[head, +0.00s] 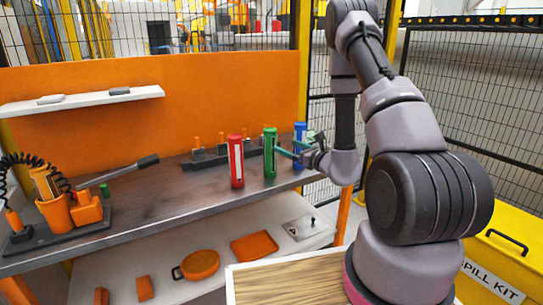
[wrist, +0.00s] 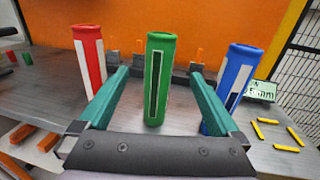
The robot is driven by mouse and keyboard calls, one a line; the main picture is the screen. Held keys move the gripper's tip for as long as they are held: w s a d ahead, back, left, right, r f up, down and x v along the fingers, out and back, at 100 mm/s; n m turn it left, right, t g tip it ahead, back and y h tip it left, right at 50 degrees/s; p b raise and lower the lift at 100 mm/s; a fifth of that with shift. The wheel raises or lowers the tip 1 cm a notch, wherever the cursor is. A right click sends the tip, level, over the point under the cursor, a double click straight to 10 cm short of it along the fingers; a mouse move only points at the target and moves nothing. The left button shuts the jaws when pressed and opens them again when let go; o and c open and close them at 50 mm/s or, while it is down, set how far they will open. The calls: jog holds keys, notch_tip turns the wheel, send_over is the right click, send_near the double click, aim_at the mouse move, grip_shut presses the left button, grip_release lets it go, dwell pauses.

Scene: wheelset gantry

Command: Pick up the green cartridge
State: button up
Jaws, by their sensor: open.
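The green cartridge (head: 270,153) stands upright on the grey metal workbench (head: 150,200), between a red cartridge (head: 236,161) and a blue cartridge (head: 299,143). In the wrist view the green cartridge (wrist: 158,80) stands upright, with a dark slot framed in white on its front. My gripper (wrist: 160,95) is open, with one teal finger on each side of the green cartridge and a visible gap on both sides. In the head view my gripper (head: 290,150) comes in from the right, its fingers close to the green cartridge.
In the wrist view the red cartridge (wrist: 88,62) stands left and the blue cartridge (wrist: 232,85) right, near the right finger. A dark rack (head: 215,155) lies behind. An orange holder with tools (head: 55,210) is at the bench's left. A lower shelf (head: 220,280) holds orange parts.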

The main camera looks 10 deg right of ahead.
aim_at(274, 142)
jog(key=x, duration=1)
jog(key=shift+w+a+f, duration=0.1)
jog(key=shift+w+f, duration=0.15)
jog(key=shift+w, duration=0.05)
grip_shut()
